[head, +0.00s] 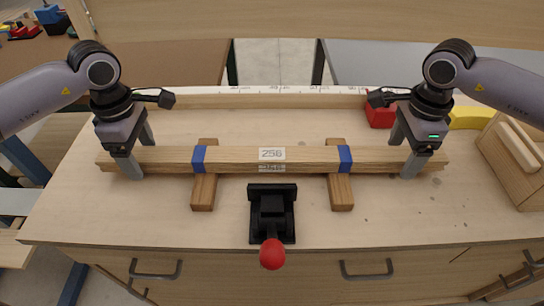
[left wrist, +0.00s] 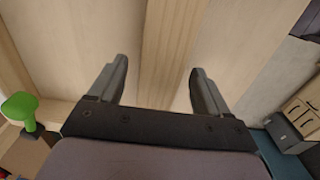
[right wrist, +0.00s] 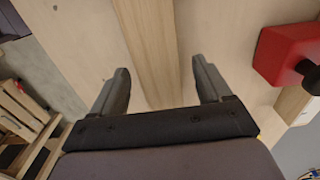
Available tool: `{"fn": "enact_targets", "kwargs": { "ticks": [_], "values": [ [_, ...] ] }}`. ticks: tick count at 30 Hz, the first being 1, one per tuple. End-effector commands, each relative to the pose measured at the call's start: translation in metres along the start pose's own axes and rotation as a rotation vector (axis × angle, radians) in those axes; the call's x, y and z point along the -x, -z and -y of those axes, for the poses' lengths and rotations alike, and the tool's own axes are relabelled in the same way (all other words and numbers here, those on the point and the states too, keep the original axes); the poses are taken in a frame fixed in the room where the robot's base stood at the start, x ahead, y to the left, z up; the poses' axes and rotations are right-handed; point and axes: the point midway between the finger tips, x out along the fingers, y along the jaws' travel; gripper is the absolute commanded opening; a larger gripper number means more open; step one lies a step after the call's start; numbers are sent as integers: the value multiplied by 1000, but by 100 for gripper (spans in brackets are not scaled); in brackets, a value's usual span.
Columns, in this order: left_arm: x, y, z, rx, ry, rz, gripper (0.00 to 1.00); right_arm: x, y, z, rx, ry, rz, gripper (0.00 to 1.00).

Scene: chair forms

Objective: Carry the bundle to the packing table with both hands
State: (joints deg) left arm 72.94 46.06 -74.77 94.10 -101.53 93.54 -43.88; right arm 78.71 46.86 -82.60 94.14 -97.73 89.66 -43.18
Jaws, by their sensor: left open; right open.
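The bundle (head: 310,157) is a long stack of wooden slats held by two blue bands, with a white label marked 256. It lies across two short wooden blocks (head: 204,190) on the workbench. My left gripper (head: 138,158) is open around the bundle's left end, one finger on each side. My right gripper (head: 404,158) is open around its right end in the same way. In the left wrist view the bundle (left wrist: 165,50) runs between the open fingers. In the right wrist view the bundle (right wrist: 150,45) also runs between the open fingers. I cannot tell whether any finger touches it.
A black clamp with a red knob (head: 272,254) stands at the bench's front, before the bundle. A red object (head: 380,115), a yellow object (head: 470,118) and a wooden box (head: 512,160) are at the right. A ruled strip (head: 270,90) edges the back.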

Motion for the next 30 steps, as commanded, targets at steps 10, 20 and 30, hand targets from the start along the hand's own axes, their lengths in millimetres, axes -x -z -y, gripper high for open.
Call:
{"fn": "enact_targets", "kwargs": {
  "ticks": [10,20,30],
  "values": [
    [0,0,0,0,1,0,0,0,0,0,1,0,0,0],
    [2,0,0,0,0,0,0,4,0,0,1,2,2,0],
    [24,0,0,0,-1,-2,0,25,-1,1,1,4,3,0]
  ]
}}
